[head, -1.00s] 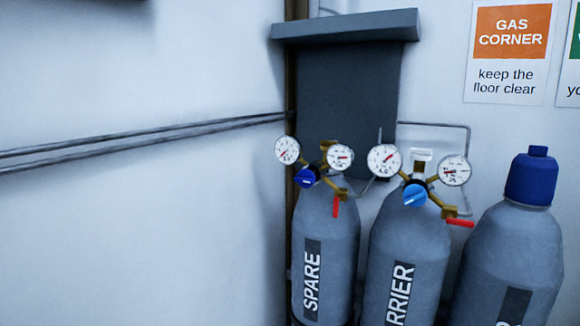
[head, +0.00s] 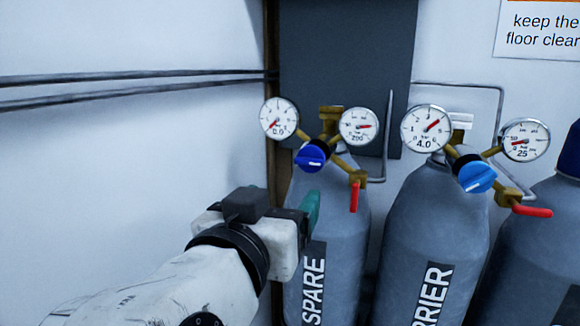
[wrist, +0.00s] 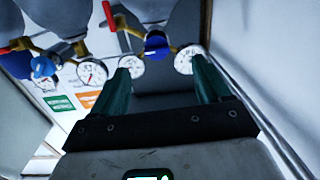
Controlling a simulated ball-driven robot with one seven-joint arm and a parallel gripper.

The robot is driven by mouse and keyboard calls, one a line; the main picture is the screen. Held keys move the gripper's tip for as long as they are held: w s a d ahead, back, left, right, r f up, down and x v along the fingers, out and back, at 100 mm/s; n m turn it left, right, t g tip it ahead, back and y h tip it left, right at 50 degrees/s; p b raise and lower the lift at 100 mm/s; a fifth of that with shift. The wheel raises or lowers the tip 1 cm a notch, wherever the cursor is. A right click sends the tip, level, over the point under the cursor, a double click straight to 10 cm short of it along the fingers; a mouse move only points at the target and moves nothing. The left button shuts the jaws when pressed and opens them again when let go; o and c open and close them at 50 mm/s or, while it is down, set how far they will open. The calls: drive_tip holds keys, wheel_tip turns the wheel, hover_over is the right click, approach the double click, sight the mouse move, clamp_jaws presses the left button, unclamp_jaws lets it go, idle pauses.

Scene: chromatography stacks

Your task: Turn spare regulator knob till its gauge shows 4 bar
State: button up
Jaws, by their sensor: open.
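The spare regulator's dark blue knob (head: 311,157) sits at the neck of the cylinder marked SPARE (head: 332,225). Its left gauge (head: 279,118) reads 0.0 bar. Its right gauge (head: 360,126) reads about 200. My gripper (head: 311,205) is below the knob in the head view and apart from it. In the wrist view its green fingers (wrist: 161,70) are spread and empty. The knob (wrist: 157,45) shows beyond and between the fingertips there, with a gauge near each finger. In the head view, one finger hides the other.
The carrier cylinder (head: 420,225) stands to the right, with a lighter blue knob (head: 477,177) and a gauge (head: 427,128) reading 4.0. A red lever (head: 354,197) hangs right of the spare knob. Pipes (head: 150,78) run along the left wall.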

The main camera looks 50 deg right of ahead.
sight(308, 161)
drive_tip(key=shift+m+h, duration=0.3)
drive_tip(key=shift+m, duration=0.3)
drive_tip(key=x, duration=0.3)
drive_tip(key=r+p+x, duration=0.1)
drive_tip(key=x, duration=0.3)
drive_tip(key=p+x, duration=0.1)
drive_tip(key=x, duration=0.2)
drive_tip(key=shift+s+d+r, duration=0.15)
drive_tip(key=shift+d+r, duration=0.15)
drive_tip(key=shift+d, duration=0.05)
drive_tip(key=c, duration=1)
